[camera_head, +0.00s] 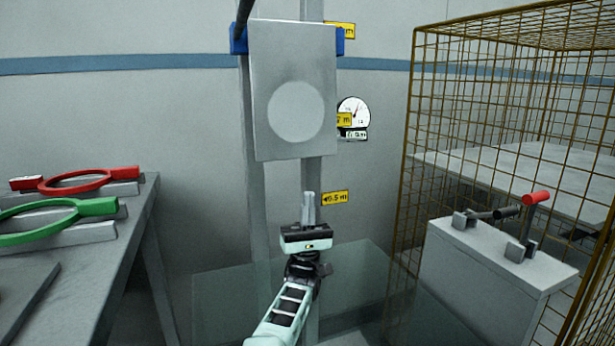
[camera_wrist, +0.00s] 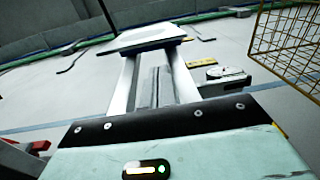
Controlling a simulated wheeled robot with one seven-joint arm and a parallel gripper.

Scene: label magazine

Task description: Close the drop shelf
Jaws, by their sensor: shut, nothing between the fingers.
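A grey panel (camera_head: 292,70) with a pale disc on it hangs upright between two posts, near blue brackets (camera_head: 239,38). It shows foreshortened at the top of the wrist view (camera_wrist: 145,38). It may be the drop shelf; I cannot tell for sure. My gripper (camera_head: 308,198) is below the panel and apart from it in the head view, with its fingers pointing up. In the wrist view the fingers (camera_wrist: 155,88) are together with nothing between them.
A translucent sheet (camera_head: 225,295) spreads low around my arm. A wire cage (camera_head: 440,120) stands right, with a grey box (camera_head: 480,265) bearing a red-knobbed lever (camera_head: 536,198). A left bench (camera_head: 125,225) holds red (camera_head: 75,182) and green (camera_head: 45,212) ring tools. A gauge (camera_head: 353,112) is behind.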

